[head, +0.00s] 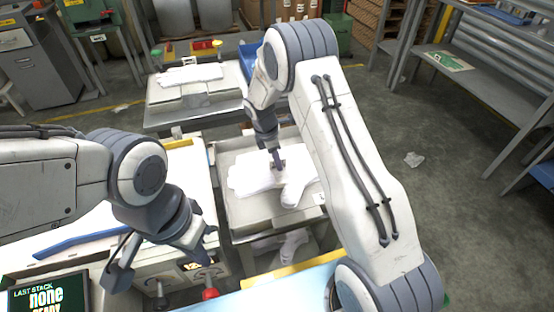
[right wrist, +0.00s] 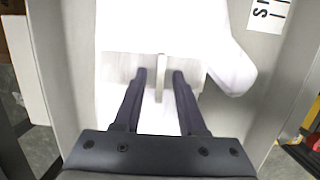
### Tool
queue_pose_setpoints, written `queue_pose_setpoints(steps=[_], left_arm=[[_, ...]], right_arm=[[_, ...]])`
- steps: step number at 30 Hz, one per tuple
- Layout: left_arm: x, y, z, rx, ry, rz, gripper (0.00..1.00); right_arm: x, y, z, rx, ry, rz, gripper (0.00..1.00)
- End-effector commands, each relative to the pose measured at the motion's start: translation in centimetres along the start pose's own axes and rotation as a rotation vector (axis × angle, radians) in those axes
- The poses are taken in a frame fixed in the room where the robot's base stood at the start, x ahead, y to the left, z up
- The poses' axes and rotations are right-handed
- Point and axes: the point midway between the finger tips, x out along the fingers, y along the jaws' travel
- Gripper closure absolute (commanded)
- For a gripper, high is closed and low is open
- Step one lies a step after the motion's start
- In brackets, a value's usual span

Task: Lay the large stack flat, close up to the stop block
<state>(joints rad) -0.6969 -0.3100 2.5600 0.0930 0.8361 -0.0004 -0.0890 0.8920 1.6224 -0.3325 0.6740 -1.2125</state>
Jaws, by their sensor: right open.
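A large white glove-shaped stack (head: 255,178) lies in a grey tray (head: 228,215) in the middle of the head view, its thumb part towards the lower right. The stack (right wrist: 165,25) also fills the upper middle of the right wrist view. My right gripper (head: 278,165) is over the stack. In the right wrist view its two fingers (right wrist: 160,78) are apart, with a narrow pale upright strip between them; I cannot tell whether they touch anything. My left gripper (head: 162,262) is open and empty at the lower left. I cannot make out the stop block for certain.
A second white stack (head: 190,75) lies on a table behind. A white piece (head: 290,245) shows below the tray. A blue bar (head: 80,243) lies on the white bench at left. A screen (head: 48,298) reads "last stack none". Floor at right is mostly clear.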

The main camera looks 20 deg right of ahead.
Motion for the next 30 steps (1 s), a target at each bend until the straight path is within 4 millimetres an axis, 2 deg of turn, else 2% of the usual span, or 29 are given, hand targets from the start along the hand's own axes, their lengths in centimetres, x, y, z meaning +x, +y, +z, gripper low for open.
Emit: queue_pose_setpoints(steps=[5, 15, 23, 26, 29, 30], left_arm=[[-0.2, 0.0, 0.0, 0.000, 0.000, 0.000, 1.00], [-0.7, 0.1, 0.0, 0.000, 0.000, 0.000, 1.00], [-0.8, 0.1, 0.0, 0.000, 0.000, 0.000, 1.00], [-0.8, 0.1, 0.0, 0.000, 0.000, 0.000, 1.00], [-0.8, 0.1, 0.0, 0.000, 0.000, 0.000, 1.00], [-0.8, 0.1, 0.0, 0.000, 0.000, 0.000, 1.00]], right_arm=[[-2.6, 0.1, 0.0, 0.000, 0.000, 0.005, 0.60], [-9.7, 0.1, 0.0, 0.000, 0.001, 0.004, 0.60], [-12.4, -0.3, -0.3, 0.008, 0.003, 0.003, 0.60], [-14.1, -1.6, -1.7, 0.053, 0.020, 0.011, 0.60], [-16.9, -4.7, -4.0, 0.147, 0.054, 0.021, 0.60], [-18.1, -6.4, -5.0, 0.196, 0.071, 0.023, 0.60]])
